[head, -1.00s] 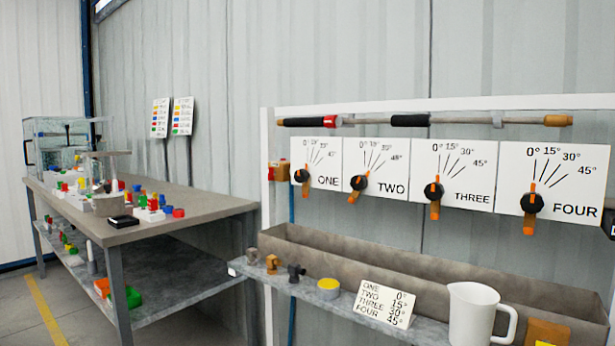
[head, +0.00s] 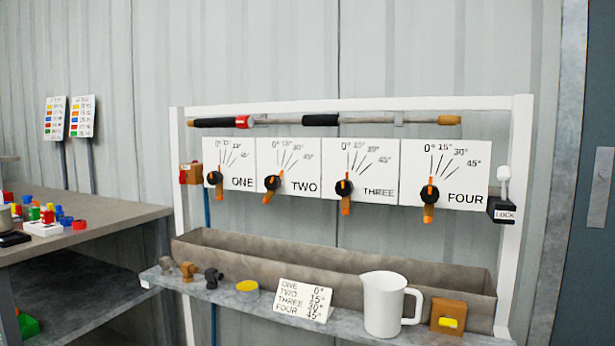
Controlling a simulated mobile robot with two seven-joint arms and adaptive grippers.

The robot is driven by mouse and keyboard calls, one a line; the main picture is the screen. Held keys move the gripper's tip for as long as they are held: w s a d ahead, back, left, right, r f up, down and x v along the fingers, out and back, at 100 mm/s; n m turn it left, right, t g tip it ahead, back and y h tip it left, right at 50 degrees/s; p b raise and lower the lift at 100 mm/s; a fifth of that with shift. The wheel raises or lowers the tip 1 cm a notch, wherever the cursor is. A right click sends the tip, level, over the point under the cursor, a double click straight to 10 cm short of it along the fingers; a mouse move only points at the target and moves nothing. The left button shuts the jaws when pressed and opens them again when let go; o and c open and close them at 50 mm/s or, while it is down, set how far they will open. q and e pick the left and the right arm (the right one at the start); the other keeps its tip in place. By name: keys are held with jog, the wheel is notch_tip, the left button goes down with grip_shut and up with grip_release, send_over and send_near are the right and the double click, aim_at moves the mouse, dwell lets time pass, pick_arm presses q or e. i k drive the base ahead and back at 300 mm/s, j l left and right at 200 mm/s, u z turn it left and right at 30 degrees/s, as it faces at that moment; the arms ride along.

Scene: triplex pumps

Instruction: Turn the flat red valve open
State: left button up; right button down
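No flat red valve can be clearly made out. A small red and orange block (head: 190,174) is fixed at the left post of the white frame, too small to tell its exact shape. A wand-like bar (head: 322,120) with a red collar (head: 243,122) lies across the top of the frame. Four dials are on white panels below it: dial ONE (head: 214,179), dial TWO (head: 271,184), dial THREE (head: 344,188) and dial FOUR (head: 429,194), each with an orange handle pointing roughly downward. Neither of my grippers is in view.
A grey trough (head: 330,272) and shelf (head: 240,309) hold a white jug (head: 384,304), a sign card (head: 304,299), a yellow-topped tin (head: 247,291) and small fittings. A workbench (head: 95,222) with coloured parts stands left; a blue-grey door (head: 592,240) is right.

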aim_at(182, 175)
jog(key=j+z, duration=0.4)
jog(key=j, duration=1.15)
jog(key=k, duration=0.05)
